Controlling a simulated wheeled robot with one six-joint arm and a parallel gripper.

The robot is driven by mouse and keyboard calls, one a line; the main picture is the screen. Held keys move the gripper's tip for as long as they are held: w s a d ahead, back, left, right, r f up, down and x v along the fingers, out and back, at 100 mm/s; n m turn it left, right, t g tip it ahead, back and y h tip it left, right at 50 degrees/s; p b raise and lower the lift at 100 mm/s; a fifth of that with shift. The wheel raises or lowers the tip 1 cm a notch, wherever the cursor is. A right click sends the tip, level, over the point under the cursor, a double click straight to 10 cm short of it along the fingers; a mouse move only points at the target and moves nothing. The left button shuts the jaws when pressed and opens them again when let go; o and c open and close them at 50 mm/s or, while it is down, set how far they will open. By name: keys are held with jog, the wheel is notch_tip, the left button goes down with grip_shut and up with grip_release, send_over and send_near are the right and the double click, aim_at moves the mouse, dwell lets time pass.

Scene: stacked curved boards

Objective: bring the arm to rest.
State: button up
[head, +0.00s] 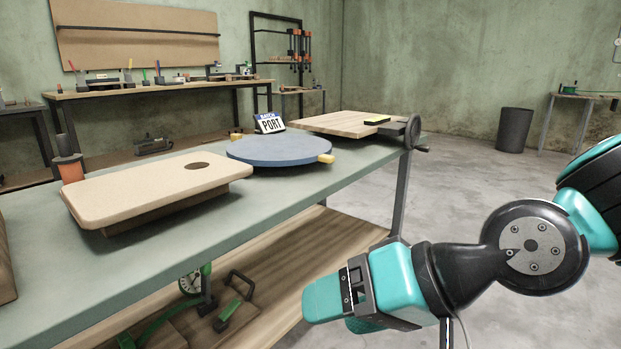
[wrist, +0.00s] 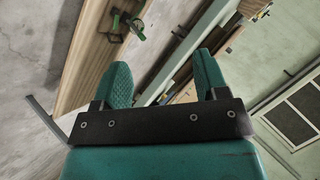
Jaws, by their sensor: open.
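My gripper (head: 325,302) is in the lower middle of the head view, in front of the long bench and clear of its top. Its teal fingers point left, towards the bench's lower shelf. In the wrist view my gripper (wrist: 164,78) shows two teal fingers spread apart with nothing between them. My arm reaches in from the right edge of the head view, bent at a round black joint.
The green-topped bench (head: 290,203) carries a pale board with a hole (head: 150,190), a round blue board (head: 280,148), a PORT sign (head: 269,123) and a wooden board (head: 345,123). Its lower shelf (head: 290,262) holds green clamps. A dark bin (head: 514,130) stands at the back. Floor at right is open.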

jog(key=s+d+f+n+g+h, duration=0.1)
jog(key=s+d+n+g+h, duration=0.4)
jog(key=d, duration=0.7)
notch_tip(320, 180, up, 36)
jog(key=s+m+t+h+p, duration=0.1)
jog(key=p, duration=3.5)
jog(key=shift+s+a+r+p, duration=0.15)
jog(key=shift+a+r+p, duration=0.1)
jog(key=shift+p, duration=0.1)
jog(key=shift+c, duration=0.5)
